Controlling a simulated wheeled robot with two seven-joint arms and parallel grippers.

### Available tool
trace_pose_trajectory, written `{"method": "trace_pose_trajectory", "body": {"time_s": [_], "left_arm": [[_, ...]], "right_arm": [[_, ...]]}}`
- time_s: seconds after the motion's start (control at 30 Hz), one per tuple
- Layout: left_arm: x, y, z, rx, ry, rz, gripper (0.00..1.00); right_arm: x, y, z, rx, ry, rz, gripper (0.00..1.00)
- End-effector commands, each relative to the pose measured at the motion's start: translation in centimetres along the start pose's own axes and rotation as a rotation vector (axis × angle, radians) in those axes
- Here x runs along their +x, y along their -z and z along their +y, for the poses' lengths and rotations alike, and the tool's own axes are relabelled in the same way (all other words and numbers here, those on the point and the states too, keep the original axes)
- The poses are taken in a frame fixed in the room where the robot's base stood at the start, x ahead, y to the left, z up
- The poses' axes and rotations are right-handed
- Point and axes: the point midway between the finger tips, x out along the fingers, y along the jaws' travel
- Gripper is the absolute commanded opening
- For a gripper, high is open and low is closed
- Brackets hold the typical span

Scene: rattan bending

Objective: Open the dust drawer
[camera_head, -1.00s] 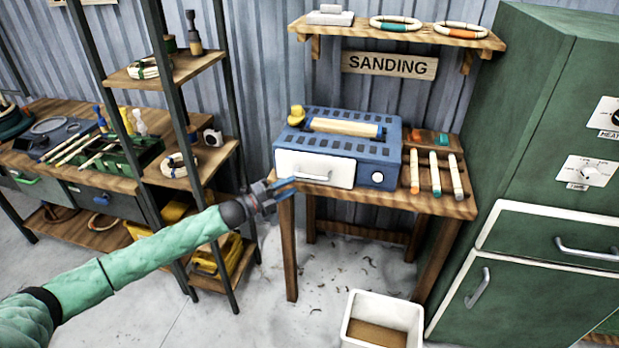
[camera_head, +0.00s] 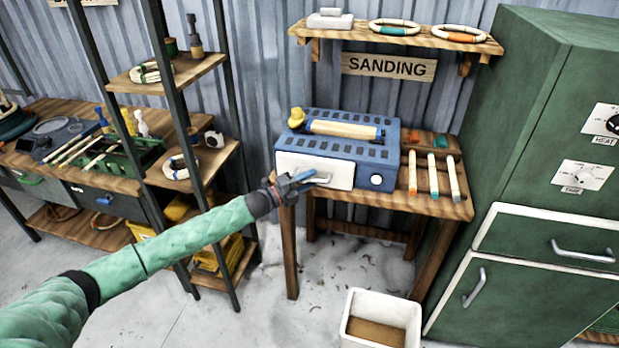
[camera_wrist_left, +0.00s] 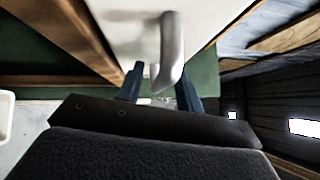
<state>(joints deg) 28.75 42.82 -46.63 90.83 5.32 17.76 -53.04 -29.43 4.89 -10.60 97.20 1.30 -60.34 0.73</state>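The blue sanding machine (camera_head: 350,146) stands on a wooden table. Its white dust drawer front (camera_head: 342,171) faces me and looks shut. My left gripper (camera_head: 305,181) is at the drawer's handle. In the left wrist view, the silver handle (camera_wrist_left: 171,48) stands out from the white drawer front (camera_wrist_left: 115,25). The blue fingers of the left gripper (camera_wrist_left: 162,84) are apart, one on each side of the handle's near end. No firm grip on the handle shows. My right gripper is in no view.
Sanding sticks lie on the right of the wooden table (camera_head: 455,208). A white bin (camera_head: 381,298) stands on the floor in front. A green cabinet (camera_head: 520,130) stands at the right, and a wooden shelf rack (camera_head: 205,160) at the left.

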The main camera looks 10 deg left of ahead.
Motion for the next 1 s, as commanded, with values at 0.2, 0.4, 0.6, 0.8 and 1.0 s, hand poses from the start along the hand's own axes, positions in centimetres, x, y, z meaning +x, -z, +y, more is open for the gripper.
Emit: {"method": "trace_pose_trajectory", "body": {"time_s": [0.2, 0.4, 0.6, 0.8, 1.0], "left_arm": [[0.46, -0.01, -0.01, 0.0, 0.0, 0.0, 0.36], [0.44, 0.0, 0.01, 0.0, 0.0, 0.0, 0.34], [0.43, 0.0, 0.02, 0.0, 0.0, 0.0, 0.0], [0.38, 0.04, 0.04, 0.0, -0.001, 0.0, 0.0], [-0.35, 0.83, -0.02, -0.002, -0.001, 0.001, 0.0]], "right_arm": [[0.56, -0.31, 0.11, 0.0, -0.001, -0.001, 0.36], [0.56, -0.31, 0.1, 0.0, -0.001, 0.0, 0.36], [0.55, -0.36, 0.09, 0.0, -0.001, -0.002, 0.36], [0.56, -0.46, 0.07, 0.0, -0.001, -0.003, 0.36], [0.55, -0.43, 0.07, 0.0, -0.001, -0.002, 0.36]]}}
